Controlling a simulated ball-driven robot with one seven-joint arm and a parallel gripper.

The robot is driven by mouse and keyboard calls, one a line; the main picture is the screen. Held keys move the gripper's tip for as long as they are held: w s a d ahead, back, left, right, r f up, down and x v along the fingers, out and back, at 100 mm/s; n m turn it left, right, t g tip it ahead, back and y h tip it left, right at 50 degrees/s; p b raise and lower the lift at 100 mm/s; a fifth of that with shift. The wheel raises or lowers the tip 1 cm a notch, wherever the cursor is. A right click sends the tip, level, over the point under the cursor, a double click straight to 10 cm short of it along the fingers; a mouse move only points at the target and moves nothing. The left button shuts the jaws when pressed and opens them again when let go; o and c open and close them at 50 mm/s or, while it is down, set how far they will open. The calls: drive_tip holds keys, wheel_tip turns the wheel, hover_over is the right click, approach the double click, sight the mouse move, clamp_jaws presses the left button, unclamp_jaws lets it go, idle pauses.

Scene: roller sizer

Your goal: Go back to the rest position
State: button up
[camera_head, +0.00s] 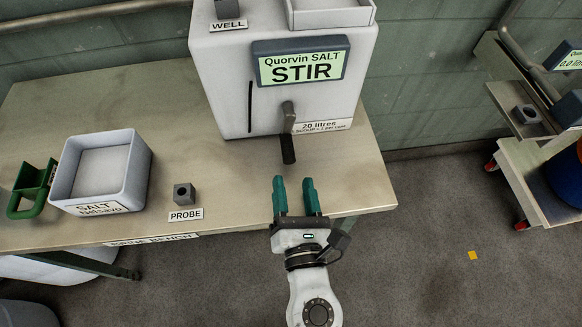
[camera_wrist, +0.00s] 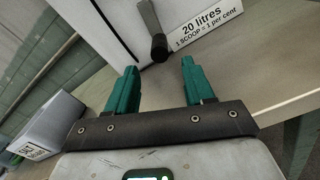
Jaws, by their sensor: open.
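My gripper (camera_head: 295,197) is open and empty, its two green fingers apart. It is over the front edge of the metal bench (camera_head: 235,190), just in front of the black-handled lever (camera_head: 288,140) on the white salt stirring machine (camera_head: 225,75). A gap shows between the fingertips and the lever handle. In the wrist view the gripper (camera_wrist: 160,85) also has nothing between its fingers, and the lever handle (camera_wrist: 159,48) is beyond them. The machine's screen (camera_head: 301,66) reads "Quorvin SALT STIR".
A cart (camera_head: 530,180) with red-trimmed wheels stands at the right. The floor (camera_head: 430,250) between is clear except for a small yellow square (camera_head: 473,255).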

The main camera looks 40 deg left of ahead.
drive_tip(key=shift+s+d, duration=0.45)
drive_tip(key=shift+d, duration=0.1)
drive_tip(key=w+d+r+m+t+h, duration=0.1)
drive_tip(key=w+d+m+t+h, duration=0.1)
drive_tip(key=w+d+m+h, duration=0.35)
drive_tip(key=w+d+m+t+h, duration=0.25)
drive_tip(key=d+m, duration=0.35)
drive_tip(key=d, duration=0.3)
drive_tip(key=w+d+f+m+g+h+p, duration=0.1)
drive_tip(key=d+f+m+h, duration=0.1)
drive_tip(key=d+m+h, duration=0.35)
drive_tip(key=w+d+f+m+g+h, duration=0.1)
drive_tip(key=d+f+m+g+h, duration=0.1)
drive_tip(key=d+m, duration=0.7)
drive_tip(key=s+d+f+m+g+h, duration=0.1)
drive_tip(key=s+d+f+m+g, duration=0.25)
drive_tip(key=d, duration=0.35)
drive_tip(key=s+d+f+m+g+h, duration=0.1)
drive_tip(key=s+d+f+m+g, duration=0.1)
drive_tip(key=s+d+f+m, duration=0.25)
drive_tip(key=s+d+f+m+g+y+p, duration=0.1)
drive_tip(key=s+m+g, duration=0.5)
drive_tip(key=s, duration=0.6)
drive_tip(key=d+m+y, duration=0.1)
drive_tip(key=y, duration=0.1)
drive_tip(key=shift+s+d+m+g+y, duration=0.15)
drive_tip(key=shift+d+m+g+y, duration=0.15)
drive_tip(key=shift+g+y, duration=0.1)
